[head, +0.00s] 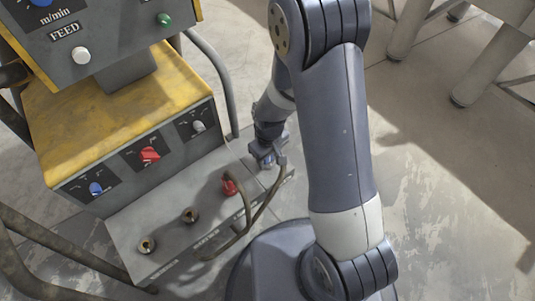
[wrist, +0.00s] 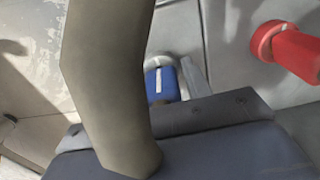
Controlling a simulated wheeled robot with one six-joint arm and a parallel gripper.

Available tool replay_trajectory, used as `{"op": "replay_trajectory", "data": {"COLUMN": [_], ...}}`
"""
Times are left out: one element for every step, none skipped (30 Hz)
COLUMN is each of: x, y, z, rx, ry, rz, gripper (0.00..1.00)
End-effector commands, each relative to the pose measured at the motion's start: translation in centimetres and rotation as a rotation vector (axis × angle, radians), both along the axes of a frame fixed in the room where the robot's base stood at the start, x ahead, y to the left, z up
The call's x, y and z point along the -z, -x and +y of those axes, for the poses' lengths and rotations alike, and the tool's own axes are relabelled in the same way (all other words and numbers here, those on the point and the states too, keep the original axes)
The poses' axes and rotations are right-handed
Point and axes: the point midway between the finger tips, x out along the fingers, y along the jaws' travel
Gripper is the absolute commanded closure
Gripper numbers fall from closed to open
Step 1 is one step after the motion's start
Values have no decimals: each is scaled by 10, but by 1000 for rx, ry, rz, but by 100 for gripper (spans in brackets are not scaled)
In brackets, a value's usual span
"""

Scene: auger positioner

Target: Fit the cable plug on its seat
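A blue cable plug (wrist: 163,85) with a white stripe shows in the wrist view, just beyond the dark edge of my gripper, with a light grey finger beside it. My gripper (head: 266,158) is low over the right end of the grey socket ledge in the head view and appears shut on this plug; the fingertips are mostly hidden. A thick grey-brown cable (wrist: 108,75) crosses close to the wrist camera and hides part of the view. In the head view a cable (head: 266,203) hangs in a loop below my gripper. Whether the plug touches a seat is hidden.
A red plug (head: 229,184) stands on the ledge (head: 170,265), left of my gripper. Two brass sockets, one in the middle (head: 190,214) and one at left (head: 147,245), are empty. The yellow machine (head: 120,110) rises behind.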

Motion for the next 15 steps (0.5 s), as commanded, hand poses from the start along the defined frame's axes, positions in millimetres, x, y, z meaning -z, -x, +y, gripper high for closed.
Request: {"op": "replay_trajectory", "data": {"x": [0, 0, 0, 0, 0, 0, 0, 0, 0, 0, 0, 0, 0, 0, 0], "y": [0, 0, 0, 0, 0, 0, 0, 0, 0, 0, 0, 0, 0, 0, 0], "z": [0, 0, 0, 0, 0, 0, 0, 0, 0, 0, 0, 0, 0, 0, 0], "rx": [0, 0, 0, 0, 0, 0, 0, 0, 0, 0, 0, 0, 0, 0, 0], "ry": [0, 0, 0, 0, 0, 0, 0, 0, 0, 0, 0, 0, 0, 0, 0], "rz": [0, 0, 0, 0, 0, 0, 0, 0, 0, 0, 0, 0, 0, 0, 0], "gripper": [58, 60, 63, 66, 68, 72, 74, 77, 80, 82, 85, 88, 90, 93, 95]}}
